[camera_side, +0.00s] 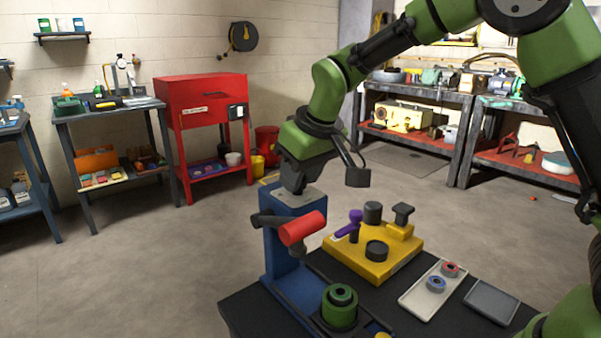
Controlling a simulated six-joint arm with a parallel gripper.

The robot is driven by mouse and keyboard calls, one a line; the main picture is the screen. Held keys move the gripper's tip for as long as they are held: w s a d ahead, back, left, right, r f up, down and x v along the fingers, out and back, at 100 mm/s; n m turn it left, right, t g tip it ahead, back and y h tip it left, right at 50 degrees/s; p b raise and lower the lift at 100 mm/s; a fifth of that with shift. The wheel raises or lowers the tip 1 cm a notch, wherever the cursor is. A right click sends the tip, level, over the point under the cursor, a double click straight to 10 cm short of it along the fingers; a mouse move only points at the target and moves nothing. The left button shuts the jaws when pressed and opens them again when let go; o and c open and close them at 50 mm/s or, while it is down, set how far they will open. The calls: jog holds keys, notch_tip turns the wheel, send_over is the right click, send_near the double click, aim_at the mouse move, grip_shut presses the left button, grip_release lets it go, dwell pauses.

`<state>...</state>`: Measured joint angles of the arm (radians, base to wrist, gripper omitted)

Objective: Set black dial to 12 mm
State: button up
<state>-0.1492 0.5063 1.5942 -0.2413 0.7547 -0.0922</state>
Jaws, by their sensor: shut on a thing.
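A blue press (283,240) with a red-ended handle (302,229) stands at the left of the dark bench. My gripper (297,190) points down at the top of the press. Its fingers are shut on a small part there, which looks like the black dial but is mostly hidden by the fingers. No scale or mm reading can be made out. A yellow fixture (374,264) carries a low black round piece (376,250), a taller black cylinder (373,212), a black knob (403,214) and a purple lever (349,222), all apart from my gripper.
A green motor part (340,306) stands in front of the press. A pale tray (415,301) holds a red-marked ring (450,269) and a blue-marked ring (436,284). A grey tray (491,302) lies to its right. The press handle sticks out below my gripper.

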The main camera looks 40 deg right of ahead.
jog(key=m+h, duration=0.1)
jog(key=m, duration=0.1)
jog(key=m+h, duration=0.1)
jog(key=m, duration=0.2)
jog(key=shift+a+m, duration=0.2)
jog(key=shift+m, duration=0.1)
jog(key=m+g+h, duration=0.1)
jog(key=m, duration=0.4)
jog(key=shift+w+a+m+g+h, duration=0.1)
jog(key=shift+w+m+g+h, duration=0.05)
jog(key=shift+m+g+h, duration=0.2)
jog(key=shift+h, duration=0.25)
jog(key=o, duration=0.9)
jog(key=shift+r, duration=0.1)
jog(key=v, duration=1)
jog(key=shift+w, duration=0.1)
